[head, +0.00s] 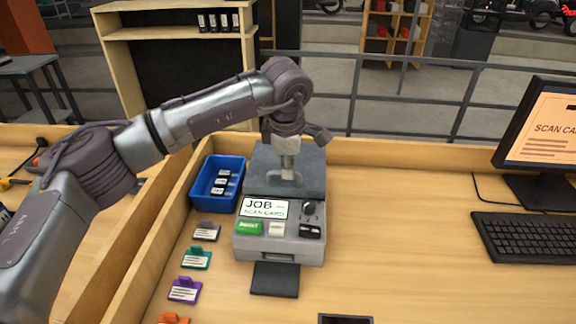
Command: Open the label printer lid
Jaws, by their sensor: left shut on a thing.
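The label printer (247,248) is a light grey box on the wooden desk, with a screen reading JOB SCAN CARD, a green button, a white button, a dark knob and a dark tray at its front. Its darker grey lid (258,180) is at the rear of the box; I cannot tell exactly how far it is raised. My left gripper (287,177) points down over the lid and is shut on its light handle, mostly hidden by the fingers. My right gripper is not in view.
A blue bin (207,194) with small labelled items stands left of the printer. Several coloured cards, including a purple one (184,290), lie along the left. A keyboard (527,242) and monitor (543,140) stand at the right. The desk between printer and keyboard is clear.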

